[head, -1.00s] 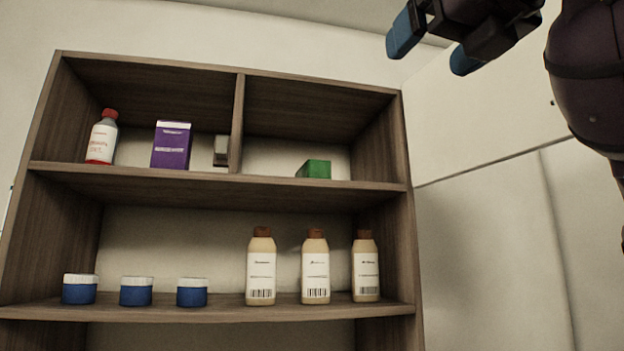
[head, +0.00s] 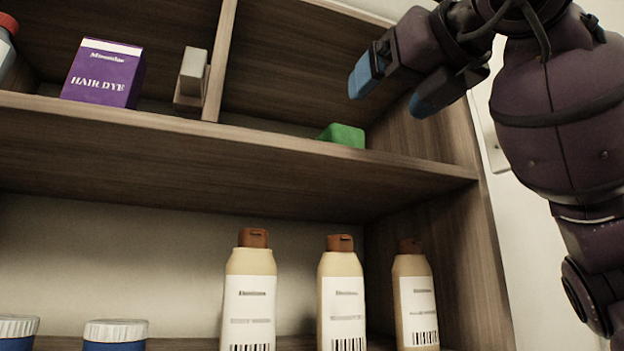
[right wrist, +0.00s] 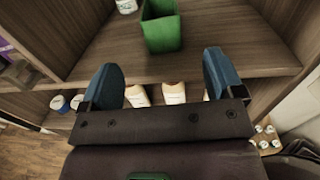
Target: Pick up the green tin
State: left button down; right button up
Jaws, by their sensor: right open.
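The green tin (head: 343,135) sits on the upper shelf, in the right-hand compartment near the shelf's front; the shelf edge hides its lower part in the head view. In the right wrist view the green tin (right wrist: 163,34) is ahead of the fingertips, near the top middle. My right gripper (head: 396,86) has two blue fingers, open and empty. In the head view it appears above and to the right of the tin, apart from it. In the right wrist view its fingers (right wrist: 160,78) are spread wider than the tin. My left gripper is not in view.
An upright divider (head: 220,60) separates the compartments. Left of it stand a purple hair dye box (head: 104,74) and a small grey-white item (head: 191,75). Beige bottles (head: 249,300) and blue jars (head: 115,335) stand on the shelf below. The cabinet's right side wall (head: 440,130) is close to my right arm.

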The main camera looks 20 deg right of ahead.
aim_at(351, 129)
jog(key=w, duration=0.5)
jog(key=shift+w+p, duration=0.15)
jog(key=shift+p, duration=0.2)
jog(key=shift+w+a, duration=0.1)
jog(key=shift+w, duration=0.35)
jog(key=shift+w+a+p, duration=0.1)
jog(key=shift+w+p, duration=0.6)
jog(key=shift+w, duration=1.65)
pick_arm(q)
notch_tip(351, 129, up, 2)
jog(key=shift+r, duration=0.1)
pick_arm(e)
jog(key=c, duration=0.9)
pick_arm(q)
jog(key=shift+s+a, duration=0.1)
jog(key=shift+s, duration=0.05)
pick_arm(e)
jog(key=shift+c, duration=0.2)
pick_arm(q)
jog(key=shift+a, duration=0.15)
pick_arm(e)
jog(key=shift+r, duration=0.15)
